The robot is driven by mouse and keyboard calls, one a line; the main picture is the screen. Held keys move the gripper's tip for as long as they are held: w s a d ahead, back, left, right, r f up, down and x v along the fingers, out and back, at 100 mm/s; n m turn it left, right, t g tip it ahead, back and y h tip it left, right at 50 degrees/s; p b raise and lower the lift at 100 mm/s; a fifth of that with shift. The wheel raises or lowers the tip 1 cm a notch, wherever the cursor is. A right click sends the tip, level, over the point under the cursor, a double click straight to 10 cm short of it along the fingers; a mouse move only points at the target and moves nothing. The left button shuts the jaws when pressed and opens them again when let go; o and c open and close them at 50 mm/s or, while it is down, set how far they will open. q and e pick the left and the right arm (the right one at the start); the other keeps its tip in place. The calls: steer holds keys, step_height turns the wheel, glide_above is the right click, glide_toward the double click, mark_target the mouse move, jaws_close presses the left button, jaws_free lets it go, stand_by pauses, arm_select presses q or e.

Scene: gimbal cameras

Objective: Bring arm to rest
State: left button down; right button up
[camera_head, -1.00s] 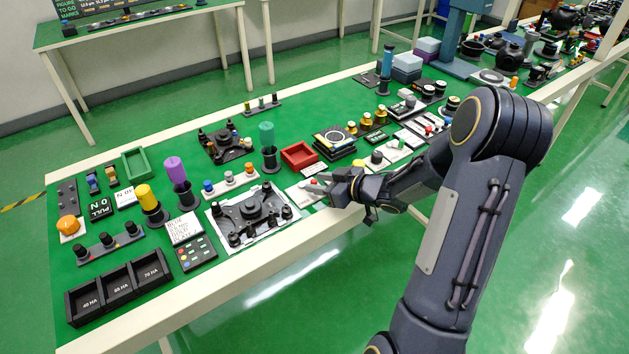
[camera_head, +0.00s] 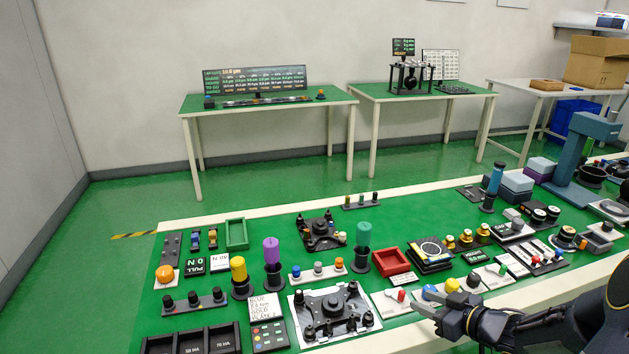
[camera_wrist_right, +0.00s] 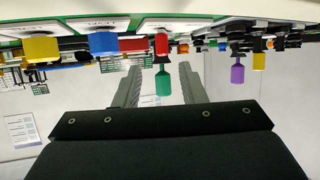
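My right arm (camera_head: 597,318) comes in from the lower right. My right gripper (camera_head: 424,304) is by the front edge of the long green workbench (camera_head: 290,215), beside the row of small coloured buttons. In the right wrist view, which looks upside down, its two fingers (camera_wrist_right: 160,70) stand apart with nothing held between them. A green cylinder (camera_wrist_right: 163,84) shows in the gap, farther off. My left gripper and left arm are not in view.
Close to the gripper are a blue button (camera_head: 429,292), a yellow button (camera_head: 452,286) and a metal fixture plate (camera_head: 335,310). A red tray (camera_head: 391,262) and a green cylinder (camera_head: 363,236) stand behind. Open floor (camera_head: 130,210) lies at the left.

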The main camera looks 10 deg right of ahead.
steer(key=s+d+r+m+h+p, duration=0.25)
steer(key=r+m+h, duration=0.35)
steer(key=r, duration=0.6)
steer(key=s+a+r+g+y+p, duration=0.2)
steer(key=s+a+g, duration=0.4)
steer(key=s+a, duration=1.1)
steer(key=s+y+p, duration=0.1)
steer(key=s+y, duration=0.1)
steer(key=s, duration=0.1)
steer(key=shift+s+a+r+g+y+p, duration=0.15)
steer(key=shift+s+a+g+y+p, duration=0.1)
steer(key=shift+a+g+y+p, duration=0.1)
